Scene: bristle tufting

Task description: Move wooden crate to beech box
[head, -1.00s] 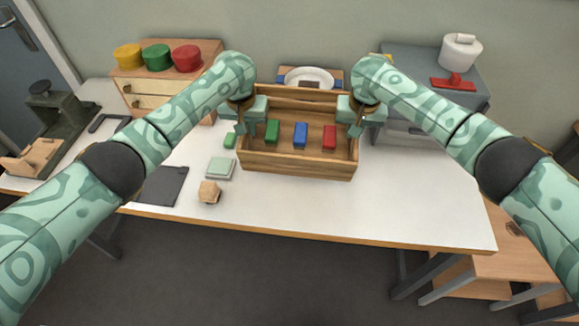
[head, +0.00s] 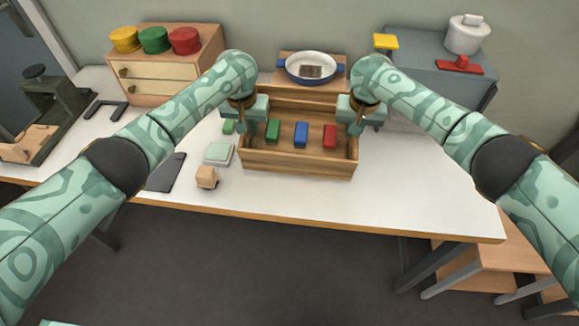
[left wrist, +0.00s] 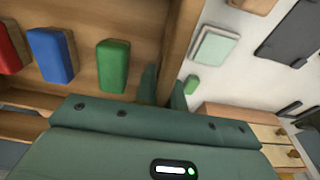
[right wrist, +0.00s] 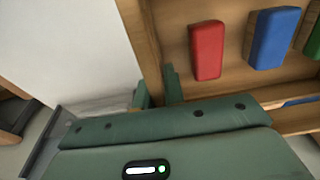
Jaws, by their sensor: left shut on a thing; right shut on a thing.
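The wooden crate (head: 298,161) is an open tray with blocks inside: a green one (head: 273,132), a blue one (head: 301,135) and a red one (head: 330,136). My left gripper (head: 246,131) is shut on its left wall, which also shows between the fingers in the left wrist view (left wrist: 165,88). My right gripper (head: 357,129) is shut on its right wall, also seen in the right wrist view (right wrist: 157,88). The crate looks level; I cannot tell whether it is clear of the table. A beech-coloured box with drawers (head: 155,76) stands at the back left, carrying yellow, green and red round lids.
A blue-handled pan (head: 311,68) sits behind the crate. A grey cabinet (head: 425,55) with a white pot (head: 467,35) is back right. A pale green pad (head: 218,153), a wooden block (head: 207,176) and a dark plate (head: 165,172) lie left. The white table (head: 420,195) is clear at right.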

